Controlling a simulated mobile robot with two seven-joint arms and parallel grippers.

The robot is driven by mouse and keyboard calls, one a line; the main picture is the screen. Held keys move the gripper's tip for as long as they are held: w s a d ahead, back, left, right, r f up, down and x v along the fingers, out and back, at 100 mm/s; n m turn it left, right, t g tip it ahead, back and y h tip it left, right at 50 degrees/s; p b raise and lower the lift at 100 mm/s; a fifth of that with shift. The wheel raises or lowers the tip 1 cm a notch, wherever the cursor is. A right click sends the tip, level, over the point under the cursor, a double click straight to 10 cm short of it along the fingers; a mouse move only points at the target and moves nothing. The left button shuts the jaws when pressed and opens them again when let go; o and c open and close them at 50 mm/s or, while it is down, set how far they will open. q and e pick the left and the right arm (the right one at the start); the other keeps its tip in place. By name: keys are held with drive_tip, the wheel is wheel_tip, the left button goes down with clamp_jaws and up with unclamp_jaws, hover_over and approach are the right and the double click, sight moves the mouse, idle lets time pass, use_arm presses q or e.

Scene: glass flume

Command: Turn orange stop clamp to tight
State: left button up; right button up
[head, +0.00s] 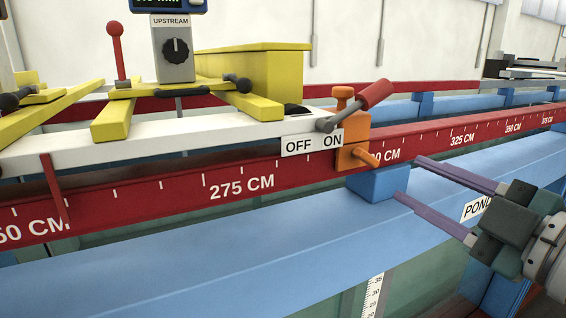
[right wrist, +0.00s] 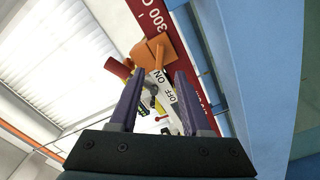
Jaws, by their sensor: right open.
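The orange stop clamp (head: 353,136) sits on the red rail (head: 245,185) near the 300 cm mark. In the right wrist view the clamp (right wrist: 150,50) shows just beyond the fingertips. My left gripper is not in view.
A red-handled lever (head: 375,94) with an OFF/ON plate (head: 312,142) stands just left of the clamp, close to it. The white carriage (head: 225,135) carries yellow beams and an UPSTREAM knob box (head: 173,47). A blue beam (head: 250,245) runs below the rail.

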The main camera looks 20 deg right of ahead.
sight(372, 161)
drive_tip(key=w+p, duration=0.1)
drive_tip(key=w, duration=0.5)
drive_tip(key=shift+w+a+r+p, duration=0.1)
drive_tip(key=shift+w+a+p, duration=0.1)
drive_tip(key=shift+w+p, duration=0.2)
drive_tip(key=shift+w+a, duration=0.1)
drive_tip(key=shift+w, duration=0.35)
drive_tip(key=shift+c, duration=0.4)
clamp_jaws()
